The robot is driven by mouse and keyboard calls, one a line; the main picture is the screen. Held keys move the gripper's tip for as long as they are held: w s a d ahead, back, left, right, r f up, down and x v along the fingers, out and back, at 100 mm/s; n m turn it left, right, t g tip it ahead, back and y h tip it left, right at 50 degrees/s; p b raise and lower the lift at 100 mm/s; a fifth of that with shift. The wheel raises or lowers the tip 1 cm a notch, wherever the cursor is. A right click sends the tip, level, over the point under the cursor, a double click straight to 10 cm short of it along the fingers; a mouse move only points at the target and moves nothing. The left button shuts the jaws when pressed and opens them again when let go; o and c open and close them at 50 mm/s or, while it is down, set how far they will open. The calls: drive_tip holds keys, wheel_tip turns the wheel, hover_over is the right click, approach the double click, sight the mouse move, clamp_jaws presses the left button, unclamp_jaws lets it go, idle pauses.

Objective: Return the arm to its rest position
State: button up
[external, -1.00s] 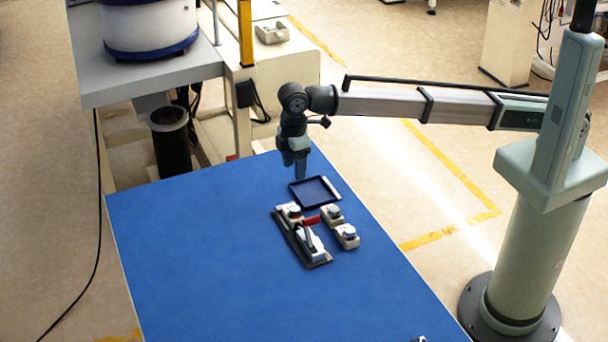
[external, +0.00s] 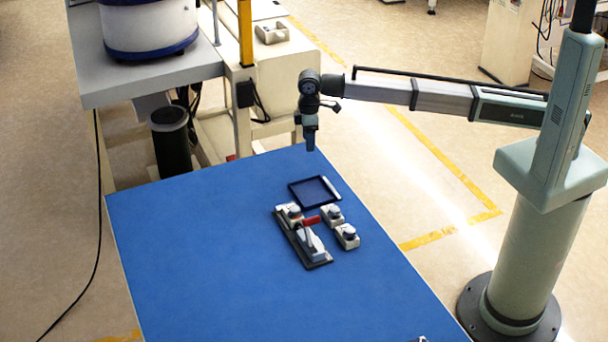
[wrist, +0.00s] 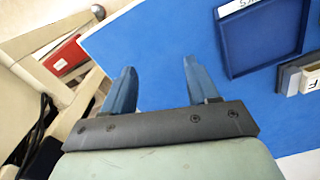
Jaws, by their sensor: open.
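My gripper (external: 310,146) hangs above the far edge of the blue table, beyond the dark blue tray (external: 315,191). In the wrist view its two blue fingers (wrist: 154,88) stand apart with nothing between them. My gripper is open and empty. The tray also shows at the upper right of the wrist view (wrist: 262,62), apart from the fingers. My arm reaches in from the right side of the external view, raised above the table.
A dark fixture plate (external: 318,261) with grey-white parts and a red piece lies on the blue table (external: 200,260). Two small light blocks (external: 332,216) (external: 347,236) stand beside it. A bowl feeder (external: 149,27) stands at the upper left. The table's left side is clear.

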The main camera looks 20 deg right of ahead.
drive_tip(key=w+d+f+m, duration=0.2)
drive_tip(key=w+d+f, duration=0.35)
drive_tip(key=d, duration=0.65)
drive_tip(key=w+d+f+m, duration=0.2)
drive_tip(key=w+d+f, duration=0.2)
drive_tip(key=w+d, duration=0.5)
drive_tip(key=w+d+f+m, duration=0.2)
drive_tip(key=w+d+f, duration=0.25)
drive_tip(key=d, duration=0.95)
drive_tip(key=s+d+f+m, duration=0.1)
drive_tip(key=d+f+m, duration=0.25)
drive_tip(key=d, duration=1.25)
drive_tip(key=s+d+f+m, duration=0.1)
drive_tip(key=d+f+m, duration=0.3)
drive_tip(key=d, duration=1.2)
drive_tip(key=s+d+f+m, duration=0.1)
drive_tip(key=s+d, duration=0.2)
drive_tip(key=d, duration=0.2)
drive_tip(key=s+d+f, duration=0.2)
drive_tip(key=d, duration=0.4)
drive_tip(key=s+f+g, duration=0.3)
drive_tip(key=s+f, duration=0.7)
drive_tip(key=s, duration=0.5)
drive_tip(key=s+f+g, duration=0.3)
drive_tip(key=s+f, duration=0.7)
drive_tip(key=s, duration=0.5)
drive_tip(key=shift+a+f+g, duration=0.2)
drive_tip(key=shift+a+g, duration=0.2)
